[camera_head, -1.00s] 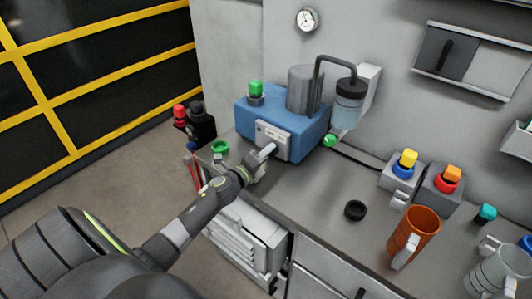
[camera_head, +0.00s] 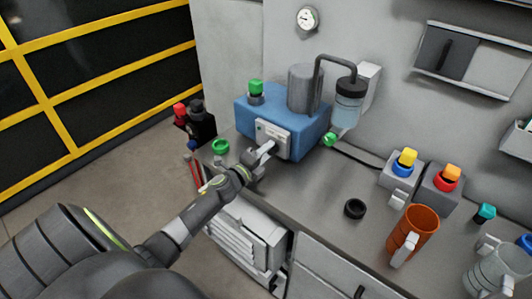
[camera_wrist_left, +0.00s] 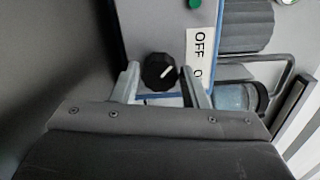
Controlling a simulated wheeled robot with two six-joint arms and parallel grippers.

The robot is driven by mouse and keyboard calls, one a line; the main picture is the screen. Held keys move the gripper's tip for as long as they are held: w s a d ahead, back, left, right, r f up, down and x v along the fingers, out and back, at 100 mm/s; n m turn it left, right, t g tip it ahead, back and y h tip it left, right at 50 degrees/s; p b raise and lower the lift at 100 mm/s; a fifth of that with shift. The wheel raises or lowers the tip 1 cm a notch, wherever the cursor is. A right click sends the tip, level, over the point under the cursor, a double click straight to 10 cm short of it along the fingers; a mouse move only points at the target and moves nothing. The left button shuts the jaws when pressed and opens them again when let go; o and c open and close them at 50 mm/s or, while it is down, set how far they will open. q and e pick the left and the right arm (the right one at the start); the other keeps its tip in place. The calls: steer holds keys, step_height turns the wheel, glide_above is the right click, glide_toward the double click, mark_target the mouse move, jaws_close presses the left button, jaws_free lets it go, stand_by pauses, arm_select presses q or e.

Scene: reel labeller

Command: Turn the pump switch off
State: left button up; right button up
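The pump's blue housing (camera_head: 313,127) stands on the bench with a pale switch panel (camera_head: 272,132) on its front. In the left wrist view the switch is a round black knob (camera_wrist_left: 158,72) with a white pointer line slanting to the upper right. A white label (camera_wrist_left: 199,45) beside it reads OFF, with a second word partly hidden. My left gripper (camera_head: 268,148) is at the panel. Its two fingers (camera_wrist_left: 158,82) stand apart on either side of the knob, with small gaps visible. The knob is hidden in the head view. My right gripper is not in view.
A green-topped button (camera_head: 256,88) and a grey cylinder (camera_head: 303,90) sit on the pump, with a bottle (camera_head: 348,105) beside it. The bench right of the pump is partly clear.

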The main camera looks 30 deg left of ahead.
arm_select(q)
steer(key=o, duration=0.3)
steer(key=shift+s, duration=0.3)
steer(key=s+b, duration=0.1)
steer(key=s, duration=0.1)
steer(key=s+b, duration=0.1)
steer(key=s, duration=0.5)
steer(key=shift+s+a+f+b, duration=0.25)
steer(key=shift+a+b, duration=0.1)
steer(key=shift+b, duration=0.05)
steer(key=shift+s+a+r+b, duration=0.15)
steer(key=shift+s+a+b, duration=0.05)
steer(key=shift+s+b, duration=2)
steer(key=shift+s+a+r+b, duration=0.1)
steer(key=shift+s+a+b, duration=0.05)
steer(key=shift+s+b, duration=2.05)
steer(key=shift+w, duration=0.3)
